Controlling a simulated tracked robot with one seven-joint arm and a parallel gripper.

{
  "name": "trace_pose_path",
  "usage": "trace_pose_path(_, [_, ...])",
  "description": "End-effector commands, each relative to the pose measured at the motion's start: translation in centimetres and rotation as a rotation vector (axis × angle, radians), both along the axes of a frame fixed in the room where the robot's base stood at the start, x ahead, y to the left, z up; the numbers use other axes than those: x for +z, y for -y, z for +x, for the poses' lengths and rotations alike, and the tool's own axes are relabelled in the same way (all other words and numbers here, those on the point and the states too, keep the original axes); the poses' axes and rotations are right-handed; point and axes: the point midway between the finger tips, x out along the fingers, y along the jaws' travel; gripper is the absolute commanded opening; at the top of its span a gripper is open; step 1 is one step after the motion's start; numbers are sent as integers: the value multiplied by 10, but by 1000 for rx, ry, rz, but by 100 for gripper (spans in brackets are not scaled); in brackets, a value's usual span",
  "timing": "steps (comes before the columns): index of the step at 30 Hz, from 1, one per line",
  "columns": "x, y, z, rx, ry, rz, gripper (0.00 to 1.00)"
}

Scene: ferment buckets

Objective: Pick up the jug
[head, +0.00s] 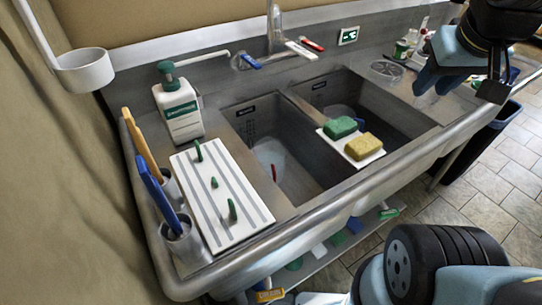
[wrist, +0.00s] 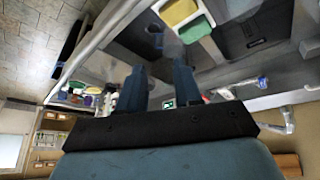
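I cannot tell for sure which thing is the jug. A pale rounded thing (head: 270,153) with a red strip beside it lies low in the left basin, partly hidden by the basin's front wall. A greyish, partly see-through thing (head: 343,111) is in the right basin, mostly hidden behind the sponges; a similar greyish shape shows in the wrist view (wrist: 173,46). My gripper (head: 436,84) is above the right end of the sink counter, well away from both. In the wrist view its two blue fingers (wrist: 158,88) stand apart with nothing between them.
A soap bottle (head: 181,112), a ridged white rack (head: 218,196) and brush holders (head: 184,241) fill the left counter. A faucet (head: 274,30) rises behind. Small bottles (head: 402,48) stand near my gripper.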

Motion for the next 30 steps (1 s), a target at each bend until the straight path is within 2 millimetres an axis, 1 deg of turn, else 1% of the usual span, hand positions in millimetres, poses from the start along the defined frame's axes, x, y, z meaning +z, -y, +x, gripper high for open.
trace_pose_path(2, [-6, -5, 14, 91, -26, -56, 34])
trace_pose_path(8, [-28, -31, 55, 440, -107, -241, 34])
trace_pose_path(14, [-59, -62, 93, 821, -179, -394, 34])
trace_pose_path(18, [-85, -88, 116, 1100, -221, -478, 34])
trace_pose_path(21, [-106, -107, 129, 1305, -243, -527, 34])
trace_pose_path(26, [-143, -141, 146, 1635, -257, -584, 34])
trace_pose_path(30, [-176, -172, 156, 1927, -246, -614, 34])
